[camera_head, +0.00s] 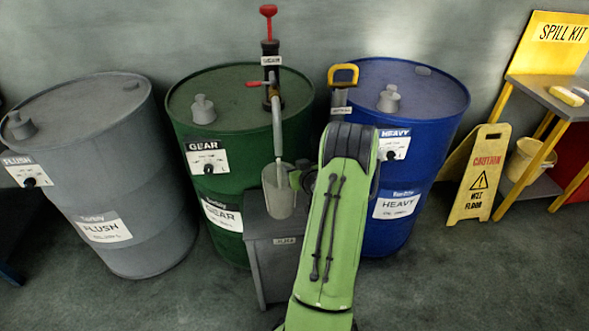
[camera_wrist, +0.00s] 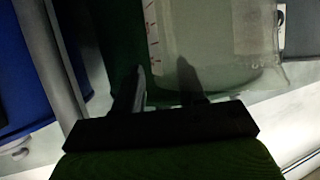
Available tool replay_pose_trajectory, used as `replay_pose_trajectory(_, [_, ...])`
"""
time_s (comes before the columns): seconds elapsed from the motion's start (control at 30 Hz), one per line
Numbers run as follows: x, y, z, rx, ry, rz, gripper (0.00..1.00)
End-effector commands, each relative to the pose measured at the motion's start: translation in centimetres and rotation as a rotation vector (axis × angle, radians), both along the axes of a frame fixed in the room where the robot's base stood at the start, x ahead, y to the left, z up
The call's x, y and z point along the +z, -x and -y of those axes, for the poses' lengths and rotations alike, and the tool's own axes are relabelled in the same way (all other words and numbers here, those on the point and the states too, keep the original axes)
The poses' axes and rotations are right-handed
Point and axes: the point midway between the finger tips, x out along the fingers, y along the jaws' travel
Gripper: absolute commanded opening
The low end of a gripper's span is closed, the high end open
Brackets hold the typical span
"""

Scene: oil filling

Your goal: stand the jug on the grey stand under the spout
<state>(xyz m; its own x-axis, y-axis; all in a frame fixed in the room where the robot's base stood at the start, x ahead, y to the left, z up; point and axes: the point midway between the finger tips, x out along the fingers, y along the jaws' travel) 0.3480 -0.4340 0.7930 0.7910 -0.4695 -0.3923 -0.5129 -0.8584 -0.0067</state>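The jug (camera_head: 278,192) is a grey-green, translucent vessel. In the head view it is upright at the top of the grey stand (camera_head: 270,262), below the spout (camera_head: 278,135) of the green drum's pump. The spout's lower end reaches to the jug's mouth. My gripper is at the jug's right side in the head view, mostly hidden by my arm. In the wrist view the jug (camera_wrist: 215,45) fills the upper middle, just beyond my gripper (camera_wrist: 163,72). Its two fingers are apart; the dim picture does not show whether they clamp the handle.
Grey FLUSH (camera_head: 100,180), green GEAR (camera_head: 235,140) and blue HEAVY (camera_head: 405,180) drums stand behind and beside the stand. A yellow wet-floor sign (camera_head: 478,175) and a spill-kit table (camera_head: 550,95) are at the right. The floor at front right is clear.

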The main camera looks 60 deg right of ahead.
Motion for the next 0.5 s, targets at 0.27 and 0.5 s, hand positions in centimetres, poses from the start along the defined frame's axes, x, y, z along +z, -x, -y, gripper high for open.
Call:
replay_pose_trajectory(0.27, [0.8, 1.1, -0.5, -0.003, -0.001, 0.0, 0.4])
replay_pose_trajectory(0.5, [3.3, 6.4, -3.5, -0.007, -0.002, 0.0, 0.4])
